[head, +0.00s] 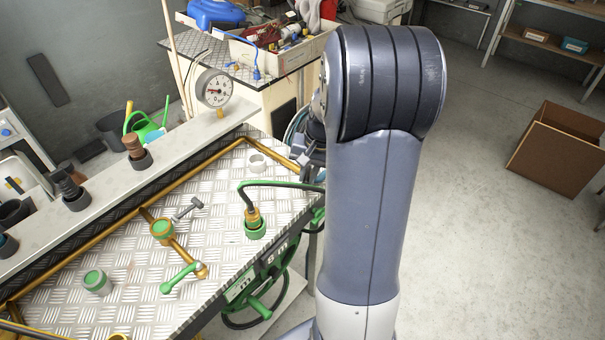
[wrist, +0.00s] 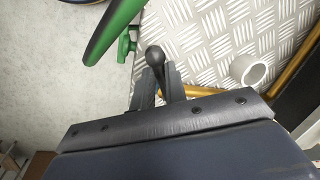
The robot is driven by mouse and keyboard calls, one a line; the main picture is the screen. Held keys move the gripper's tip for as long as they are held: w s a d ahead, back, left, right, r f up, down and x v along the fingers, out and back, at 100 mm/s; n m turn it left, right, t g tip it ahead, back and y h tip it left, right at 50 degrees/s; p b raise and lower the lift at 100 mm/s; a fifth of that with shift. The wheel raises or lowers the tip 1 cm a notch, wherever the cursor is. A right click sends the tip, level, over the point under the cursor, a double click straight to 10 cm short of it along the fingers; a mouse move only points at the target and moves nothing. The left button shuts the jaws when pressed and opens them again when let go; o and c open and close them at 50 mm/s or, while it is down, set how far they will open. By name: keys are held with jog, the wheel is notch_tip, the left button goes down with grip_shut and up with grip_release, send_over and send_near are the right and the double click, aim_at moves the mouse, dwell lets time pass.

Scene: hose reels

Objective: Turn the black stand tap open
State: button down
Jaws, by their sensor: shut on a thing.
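The black stand tap (wrist: 156,56) shows in the wrist view as a dark, round-ended lever between my fingers. My gripper (wrist: 158,82) is shut on it, with one finger on each side. The rest of the tap is hidden behind the fingers and the gripper body. In the head view my gripper (head: 313,152) is partly visible at the right edge of the metal-plate bench, left of my arm. The black tap cannot be made out there.
A white ring (wrist: 249,70) and brass pipe (head: 190,172) sit on the bench (head: 125,225). A grey-handled tap (head: 188,208), green-handled tap (head: 181,277) and gauge (head: 214,88) stand left.

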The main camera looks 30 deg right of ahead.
jog(key=n, duration=0.1)
jog(key=d+n, duration=0.1)
jog(key=n, duration=0.1)
jog(key=shift+s+d+f+g, duration=0.1)
jog(key=shift+s+d+g, duration=0.05)
jog(key=shift+s+g, duration=0.2)
jog(key=d+n, duration=0.1)
jog(key=n, duration=0.1)
jog(key=shift+s+d+n, duration=0.15)
jog(key=shift+n, duration=0.15)
jog(key=shift+w+d+n+g, duration=0.1)
jog(key=shift+d+n+g, duration=0.3)
jog(key=shift+n, duration=0.65)
jog(key=shift+w+d+n+g, duration=0.1)
jog(key=shift+d+n, duration=0.5)
jog(key=shift+n, duration=0.4)
jog(key=shift+w+d+n+g, duration=0.1)
jog(key=shift+d+n+g, duration=0.3)
jog(key=shift+n, duration=0.65)
jog(key=shift+d, duration=0.1)
jog(key=c, duration=1.4)
grip_release()
jog(key=shift+c, duration=0.2)
jog(key=shift+d, duration=0.1)
